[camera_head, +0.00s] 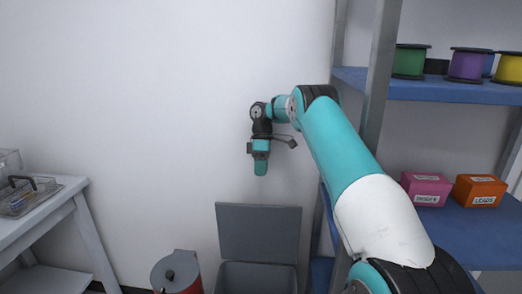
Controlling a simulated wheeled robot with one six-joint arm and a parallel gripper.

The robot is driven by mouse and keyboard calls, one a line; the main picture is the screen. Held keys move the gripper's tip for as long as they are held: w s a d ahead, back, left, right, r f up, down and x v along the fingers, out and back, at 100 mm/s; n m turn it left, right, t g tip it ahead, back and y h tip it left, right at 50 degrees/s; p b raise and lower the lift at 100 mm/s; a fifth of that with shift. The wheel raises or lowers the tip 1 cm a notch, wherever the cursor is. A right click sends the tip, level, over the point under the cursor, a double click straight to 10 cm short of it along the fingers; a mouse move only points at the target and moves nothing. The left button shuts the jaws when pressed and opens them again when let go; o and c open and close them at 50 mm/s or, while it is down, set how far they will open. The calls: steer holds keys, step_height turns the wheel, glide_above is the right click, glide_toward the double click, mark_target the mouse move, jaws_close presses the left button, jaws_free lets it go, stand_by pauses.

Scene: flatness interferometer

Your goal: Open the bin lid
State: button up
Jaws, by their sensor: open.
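A grey bin (256,278) stands on the floor against the wall at the bottom centre, cut off by the picture's lower edge. Its flat grey lid (259,232) stands upright at the back of the bin, and the bin's mouth shows uncovered in front of it. My gripper (260,168) points downward above the lid, apart from it, with clear wall showing between them. The gripper is open and nothing shows in it. Its fingers are small and seen edge-on.
A white table (60,205) with a clear case is at the left. A blue-shelved rack (450,92) with spools and small boxes fills the right. The wall between is clear.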

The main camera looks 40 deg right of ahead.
step_height(320, 180, up, 2)
steer(key=shift+r+p, duration=0.2)
steer(key=shift+p, duration=0.5)
steer(key=s+a+r, duration=0.2)
steer(key=a+r, duration=0.2)
steer(key=a, duration=0.4)
steer(key=s+a+r+t, duration=0.1)
steer(key=s+a+r, duration=0.3)
steer(key=a, duration=0.5)
steer(key=s+a+r, duration=0.1)
steer(key=a+r, duration=0.4)
steer(key=a, duration=0.3)
steer(key=s+a, duration=0.4)
steer(key=s, duration=0.4)
steer(key=s+a+m+t+y, duration=0.1)
steer(key=s+a, duration=0.3)
steer(key=s, duration=0.5)
steer(key=s+a, duration=0.4)
steer(key=s, duration=0.5)
steer(key=shift+a+m+t, duration=0.25)
steer(key=shift+m+t, duration=0.05)
